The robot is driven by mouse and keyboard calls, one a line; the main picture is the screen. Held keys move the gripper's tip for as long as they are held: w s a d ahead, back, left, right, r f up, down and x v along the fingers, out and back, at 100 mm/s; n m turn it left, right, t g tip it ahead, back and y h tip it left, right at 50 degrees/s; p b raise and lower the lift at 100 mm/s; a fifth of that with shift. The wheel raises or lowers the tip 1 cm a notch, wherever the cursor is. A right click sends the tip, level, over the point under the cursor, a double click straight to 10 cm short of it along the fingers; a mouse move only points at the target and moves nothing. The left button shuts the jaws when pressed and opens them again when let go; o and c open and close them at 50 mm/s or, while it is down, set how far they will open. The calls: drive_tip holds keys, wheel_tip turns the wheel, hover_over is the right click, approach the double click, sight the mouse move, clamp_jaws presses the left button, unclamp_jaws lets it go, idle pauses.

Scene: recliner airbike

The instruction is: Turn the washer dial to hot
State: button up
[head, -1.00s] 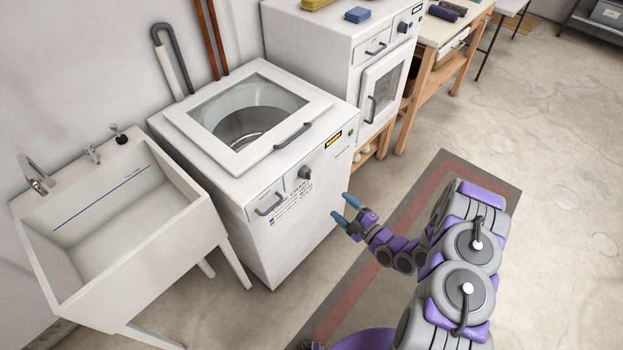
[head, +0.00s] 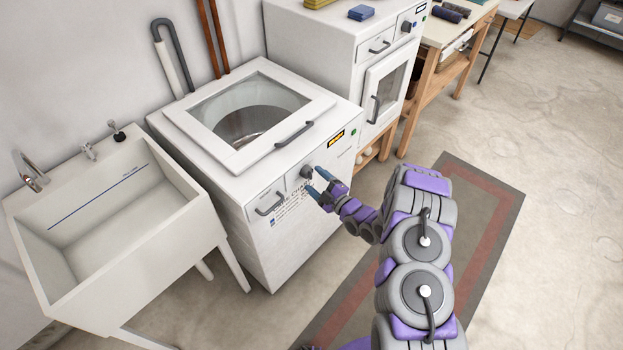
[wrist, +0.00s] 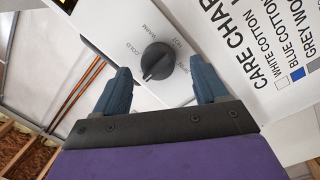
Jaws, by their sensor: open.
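The white washer (head: 295,235) stands at the middle left in the head view, with a glass-topped lid. Its dark round dial (head: 306,172) is on the front panel. In the wrist view the dial (wrist: 158,62) sits ahead of and between my fingers, with COLD, WARM and HOT printed around it. My gripper (head: 317,182) is open, with its blue fingers right by the dial. In the wrist view the gripper (wrist: 158,92) has one finger on each side of the dial, with gaps between. I cannot tell whether the fingertips touch the panel.
A drawer handle (head: 269,205) is left of the dial, and a lid handle (head: 295,134) is above. A white sink (head: 130,250) stands to the left. A white cabinet (head: 340,55) is behind. A care chart (wrist: 260,50) shows right of the dial in the wrist view.

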drive_tip(key=shift+x, duration=1.3)
drive_tip(key=c, duration=1)
